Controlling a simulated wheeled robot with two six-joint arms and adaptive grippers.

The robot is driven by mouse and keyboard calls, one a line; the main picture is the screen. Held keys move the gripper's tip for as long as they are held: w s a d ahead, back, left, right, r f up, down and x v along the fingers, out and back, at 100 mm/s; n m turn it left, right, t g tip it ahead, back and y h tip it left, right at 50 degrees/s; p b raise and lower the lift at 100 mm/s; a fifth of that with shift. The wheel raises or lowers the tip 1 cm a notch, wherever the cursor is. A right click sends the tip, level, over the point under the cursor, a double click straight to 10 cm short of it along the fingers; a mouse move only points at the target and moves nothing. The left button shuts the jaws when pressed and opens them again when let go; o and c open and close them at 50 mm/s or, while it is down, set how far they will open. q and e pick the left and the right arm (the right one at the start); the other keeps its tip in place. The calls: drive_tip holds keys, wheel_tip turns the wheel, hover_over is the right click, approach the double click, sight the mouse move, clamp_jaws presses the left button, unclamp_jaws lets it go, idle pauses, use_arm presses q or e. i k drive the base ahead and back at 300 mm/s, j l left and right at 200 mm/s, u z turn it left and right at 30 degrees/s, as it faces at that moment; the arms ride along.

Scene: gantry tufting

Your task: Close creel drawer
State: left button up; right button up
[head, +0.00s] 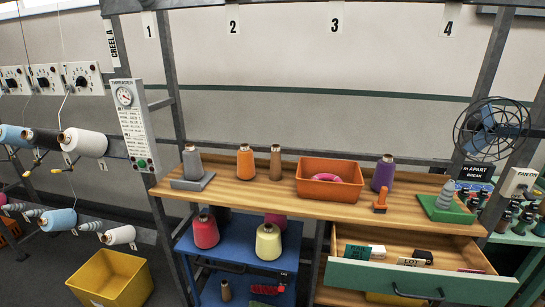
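The creel drawer (350,281) has a green front and a wooden inside. It stands pulled open below the wooden worktop at the lower right. A dark bar handle (418,295) is on its front. Neither of my grippers is in the head view, and nothing touches the drawer front.
The wooden worktop (225,196) holds yarn cones, an orange bin (313,188) and a green tray (437,214). A blue cart (202,252) with cones stands left of the drawer. A yellow bin (107,277) is on the floor. A caged fan (491,129) is at right.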

sight(439, 280)
drive_tip(key=z, duration=1.35)
